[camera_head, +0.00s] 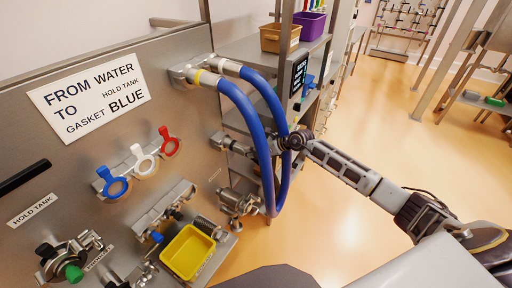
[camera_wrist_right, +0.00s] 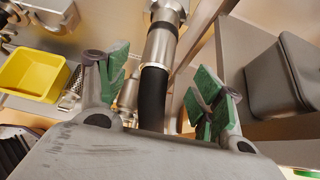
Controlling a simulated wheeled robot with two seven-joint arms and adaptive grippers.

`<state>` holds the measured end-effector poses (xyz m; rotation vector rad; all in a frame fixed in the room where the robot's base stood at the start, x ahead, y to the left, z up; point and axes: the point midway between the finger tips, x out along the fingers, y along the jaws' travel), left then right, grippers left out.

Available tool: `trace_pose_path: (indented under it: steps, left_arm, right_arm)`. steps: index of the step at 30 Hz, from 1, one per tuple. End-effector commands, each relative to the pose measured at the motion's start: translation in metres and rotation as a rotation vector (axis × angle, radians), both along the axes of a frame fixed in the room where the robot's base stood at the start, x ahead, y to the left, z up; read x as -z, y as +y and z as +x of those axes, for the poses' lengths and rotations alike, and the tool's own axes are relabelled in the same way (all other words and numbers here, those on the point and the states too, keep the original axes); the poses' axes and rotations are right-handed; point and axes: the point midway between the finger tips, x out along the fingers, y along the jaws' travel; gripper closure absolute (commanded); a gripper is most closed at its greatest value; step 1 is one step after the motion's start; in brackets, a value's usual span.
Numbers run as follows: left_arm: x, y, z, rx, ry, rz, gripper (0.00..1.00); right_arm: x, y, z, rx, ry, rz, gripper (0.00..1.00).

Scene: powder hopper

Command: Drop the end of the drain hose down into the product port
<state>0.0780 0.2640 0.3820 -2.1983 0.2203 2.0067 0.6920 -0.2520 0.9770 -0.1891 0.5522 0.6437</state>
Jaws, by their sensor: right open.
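My right gripper (camera_wrist_right: 160,95) is open, its green-padded fingers apart. Between them in the right wrist view runs a black hose (camera_wrist_right: 152,98) with a bright metal end piece (camera_wrist_right: 160,45); it looks like the drain hose, and I see no finger clearly pressing on it. In the head view my right arm comes in from the right, and the right gripper (camera_head: 250,147) is partly hidden behind two blue hoses (camera_head: 258,135). Metal fittings (camera_head: 238,203) sit below it on the panel's side. I cannot tell which opening is the product port. My left gripper is out of view.
The steel panel (camera_head: 75,160) carries a sign, blue, white and red clamps (camera_head: 142,160), and a yellow bin (camera_head: 188,252). The blue hoses loop close around my right gripper. Shelving with brown (camera_head: 279,38) and purple bins stands behind. The floor at right is open.

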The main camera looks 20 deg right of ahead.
Motion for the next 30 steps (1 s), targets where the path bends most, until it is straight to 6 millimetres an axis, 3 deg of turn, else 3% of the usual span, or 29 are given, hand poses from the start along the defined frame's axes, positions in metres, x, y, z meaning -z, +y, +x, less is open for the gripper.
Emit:
trace_pose_path:
  steps: [30]
  left_arm:
    - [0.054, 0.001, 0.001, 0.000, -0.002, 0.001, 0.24]
  right_arm:
    - [0.047, 0.043, 0.054, -0.001, 0.000, 0.000, 0.33]
